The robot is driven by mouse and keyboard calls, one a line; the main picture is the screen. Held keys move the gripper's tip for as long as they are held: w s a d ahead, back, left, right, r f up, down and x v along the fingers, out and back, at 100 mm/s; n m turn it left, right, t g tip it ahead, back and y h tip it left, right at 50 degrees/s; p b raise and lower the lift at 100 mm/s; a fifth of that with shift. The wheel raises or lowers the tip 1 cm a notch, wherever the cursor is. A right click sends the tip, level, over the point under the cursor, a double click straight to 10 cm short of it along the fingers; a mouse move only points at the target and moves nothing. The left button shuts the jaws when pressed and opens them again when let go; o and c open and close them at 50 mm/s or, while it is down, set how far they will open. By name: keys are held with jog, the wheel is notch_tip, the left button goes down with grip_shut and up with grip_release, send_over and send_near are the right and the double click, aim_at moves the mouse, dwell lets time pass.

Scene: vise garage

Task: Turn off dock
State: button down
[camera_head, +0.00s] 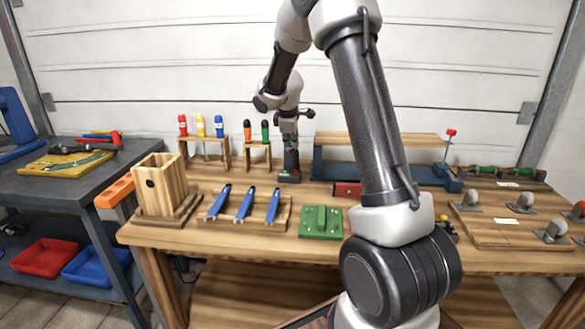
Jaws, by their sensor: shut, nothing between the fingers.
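A small dark upright unit (290,168) with red marks and a dark base stands on the wooden workbench, a little left of centre, and looks like the dock. My gripper (290,146) points down right over this unit, its fingers shut with nothing held. At this size I cannot tell whether the fingertips touch the unit. A switch or button on it is too small to make out.
Wooden racks with screwdrivers (201,126) stand behind to the left. A tray of blue-handled tools (243,204) and a green block (321,222) lie in front. A blue vise-like bar (330,165) is to the right. My arm hides part of the bench.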

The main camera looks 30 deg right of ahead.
aim_at(296, 172)
jog(key=shift+f, duration=0.1)
dwell(0.3)
jog(key=x, duration=1.4)
jog(key=shift+a, duration=0.1)
jog(key=shift+w, duration=0.1)
